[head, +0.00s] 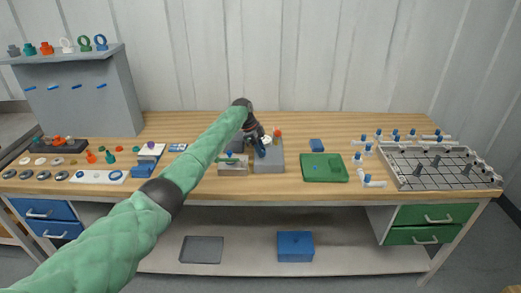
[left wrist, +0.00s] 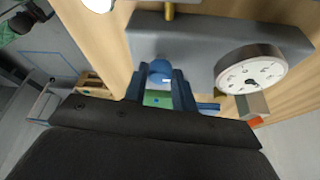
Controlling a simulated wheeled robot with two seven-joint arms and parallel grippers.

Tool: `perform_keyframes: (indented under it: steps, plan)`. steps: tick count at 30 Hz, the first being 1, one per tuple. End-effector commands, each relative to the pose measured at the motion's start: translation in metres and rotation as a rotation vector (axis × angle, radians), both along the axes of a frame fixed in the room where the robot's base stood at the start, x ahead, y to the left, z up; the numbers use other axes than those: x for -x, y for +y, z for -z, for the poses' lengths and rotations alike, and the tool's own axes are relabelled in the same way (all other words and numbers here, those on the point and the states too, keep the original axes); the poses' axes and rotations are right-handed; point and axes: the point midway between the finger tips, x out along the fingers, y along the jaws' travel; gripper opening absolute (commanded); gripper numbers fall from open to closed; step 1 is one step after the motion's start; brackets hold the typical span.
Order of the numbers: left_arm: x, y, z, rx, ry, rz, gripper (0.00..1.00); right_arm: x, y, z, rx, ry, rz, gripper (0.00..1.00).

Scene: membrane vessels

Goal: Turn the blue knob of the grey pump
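The grey pump (head: 270,161) stands on the wooden bench near its middle. In the left wrist view the pump body (left wrist: 200,38) fills the upper part, with a round white dial gauge (left wrist: 250,75) at its right. The blue knob (left wrist: 160,70) sticks out of the pump's near face. My left gripper (head: 259,149) is at the pump, and its blue fingers (left wrist: 158,84) stand apart on either side of the knob. A small gap seems to show at the left finger; firm contact is not visible. In the head view the gripper hides the knob. My right gripper is out of view.
A grey grid board (head: 440,166) with white and blue fittings is at the far right. A grey shelf (head: 85,95) and small parts fill the left.

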Motion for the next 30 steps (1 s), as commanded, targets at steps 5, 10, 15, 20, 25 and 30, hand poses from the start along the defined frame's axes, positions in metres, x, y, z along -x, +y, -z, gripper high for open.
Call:
perform_keyframes:
  steps: [5,10,15,20,25,30]
  plan:
    - [0.000,0.000,0.000,0.000,-0.001,0.000,0.04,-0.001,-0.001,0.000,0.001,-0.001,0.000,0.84]
    - [0.000,0.000,-0.001,0.000,-0.001,-0.018,0.04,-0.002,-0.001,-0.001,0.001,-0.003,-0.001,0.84]
    - [0.001,0.000,-0.001,0.001,-0.001,-0.078,0.04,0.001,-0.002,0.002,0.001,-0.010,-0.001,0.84]
    - [0.002,-0.001,-0.002,0.002,-0.001,-0.184,0.04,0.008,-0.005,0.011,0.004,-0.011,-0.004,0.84]
    - [0.003,-0.001,-0.003,0.002,-0.002,-0.335,0.04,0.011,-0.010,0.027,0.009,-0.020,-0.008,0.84]
    - [0.004,-0.001,-0.004,0.002,-0.003,-0.497,0.04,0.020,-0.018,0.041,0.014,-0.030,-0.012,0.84]
